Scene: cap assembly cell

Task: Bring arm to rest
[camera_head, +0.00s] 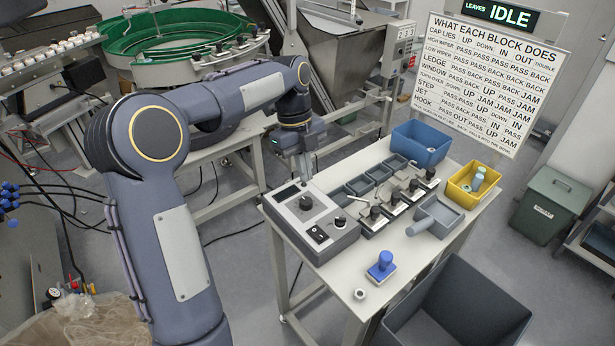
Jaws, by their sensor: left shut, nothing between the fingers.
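My left arm comes in from the left and bends over at the top to the table. My left gripper (303,172) points down, shut and empty, above the back edge of the grey control box (318,232). The box has a dark knob and a black switch on its top. I cannot tell whether the fingertips touch anything. My right gripper is not in view.
The white table (408,254) bears a row of small blocks with black knobs, grey trays, a blue bin (420,146), a yellow bin (463,193) and a blue-handled stamp (381,266). A green bowl feeder (165,44) stands behind. A sign reads IDLE. A dark bin (455,310) stands in front.

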